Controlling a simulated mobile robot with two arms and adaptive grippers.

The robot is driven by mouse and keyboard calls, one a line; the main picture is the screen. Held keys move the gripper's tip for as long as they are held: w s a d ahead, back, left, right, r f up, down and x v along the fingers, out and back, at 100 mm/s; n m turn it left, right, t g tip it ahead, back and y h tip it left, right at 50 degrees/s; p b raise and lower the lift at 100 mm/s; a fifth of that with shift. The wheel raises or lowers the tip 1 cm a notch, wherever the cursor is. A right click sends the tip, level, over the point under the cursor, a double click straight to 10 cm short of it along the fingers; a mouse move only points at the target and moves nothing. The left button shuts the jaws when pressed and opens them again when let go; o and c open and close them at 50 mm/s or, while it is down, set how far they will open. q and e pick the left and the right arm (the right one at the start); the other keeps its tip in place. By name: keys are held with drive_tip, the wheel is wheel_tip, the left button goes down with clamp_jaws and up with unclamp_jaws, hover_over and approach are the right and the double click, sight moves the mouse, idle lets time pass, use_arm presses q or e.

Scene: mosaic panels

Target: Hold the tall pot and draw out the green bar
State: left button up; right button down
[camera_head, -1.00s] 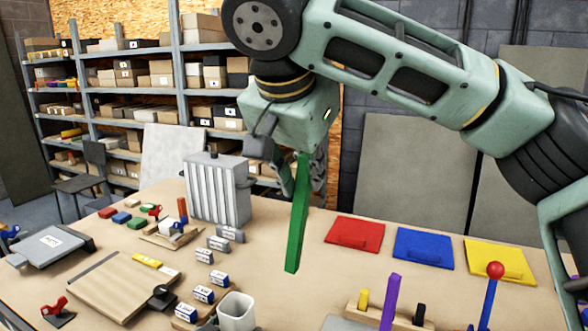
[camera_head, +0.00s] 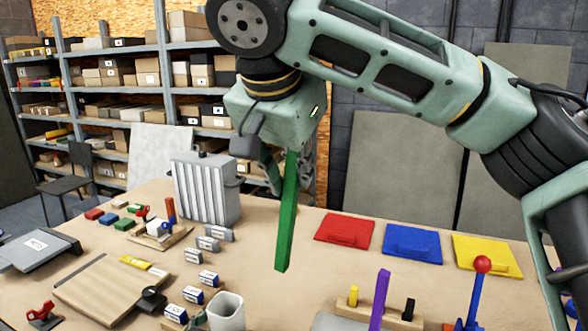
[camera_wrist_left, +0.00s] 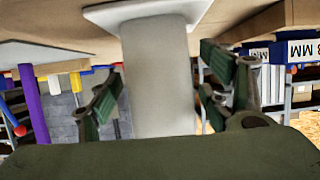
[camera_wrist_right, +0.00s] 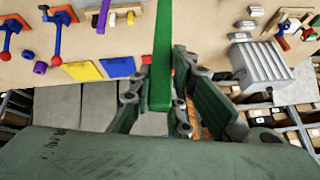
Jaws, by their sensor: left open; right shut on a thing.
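The tall pot (camera_head: 226,312) is a pale grey, open-topped vessel standing on the table at the bottom edge of the head view. In the left wrist view the pot (camera_wrist_left: 158,80) stands between the spread fingers of my left gripper (camera_wrist_left: 168,92); the gripper is open around it, and I cannot tell whether a finger touches it. My right gripper (camera_wrist_right: 160,95) is shut on the upper part of the long green bar (camera_head: 288,215). The bar hangs nearly upright in the air, clear of the pot, up and to its right in the head view. It also shows in the right wrist view (camera_wrist_right: 161,50).
Red (camera_head: 344,230), blue (camera_head: 412,243) and yellow (camera_head: 487,255) panels lie at the right. A purple bar (camera_head: 379,300) stands near the front. Labelled blocks (camera_head: 193,294) lie left of the pot, with a ribbed grey can (camera_head: 205,190) behind. Bare tabletop lies right of the pot.

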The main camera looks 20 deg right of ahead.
use_arm(q)
drive_tip(key=v, duration=1.1)
drive_tip(key=shift+a+f, duration=0.1)
use_arm(e)
drive_tip(key=shift+r, duration=0.1)
drive_tip(key=shift+r+p, duration=1.2)
drive_tip(key=shift+p, duration=0.05)
use_arm(q)
drive_tip(key=w+a, duration=0.6)
drive_tip(key=a, duration=0.2)
drive_tip(key=shift+s, duration=0.15)
use_arm(e)
drive_tip(key=shift+s, duration=0.1)
